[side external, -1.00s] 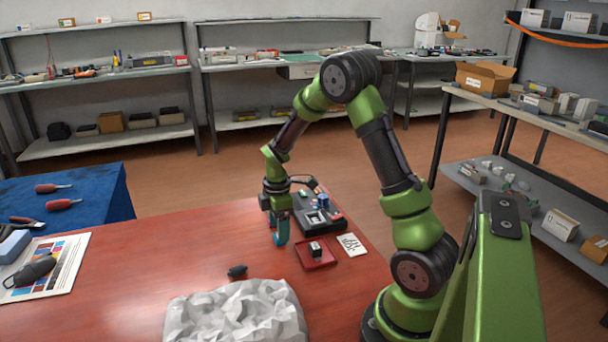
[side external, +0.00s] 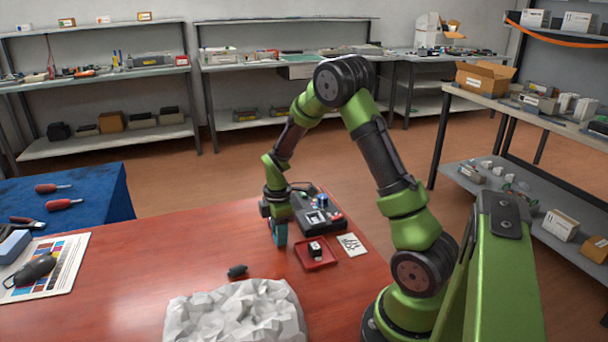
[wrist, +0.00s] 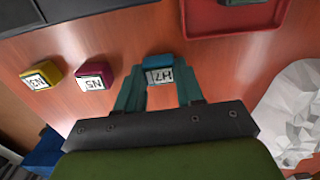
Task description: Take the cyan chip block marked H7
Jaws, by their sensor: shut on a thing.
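The cyan chip block marked H7 (wrist: 158,68) is between the fingertips of my gripper (wrist: 160,92) in the wrist view. Its white label faces the camera and reads upside down. My gripper is shut on this block, with one teal finger on each side. In the side view my gripper (side external: 279,236) is low over the red table, left of the red tray; the block itself is hidden there by the fingers. I cannot tell whether the block touches the table.
A magenta block marked N5 (wrist: 93,77) and a yellow block marked N3 (wrist: 40,76) stand left of my gripper in the wrist view. The red tray (side external: 329,261) holds a dark block (side external: 315,249). A dark device (side external: 335,226) stands behind it. A crumpled white mass (side external: 235,312) lies in front.

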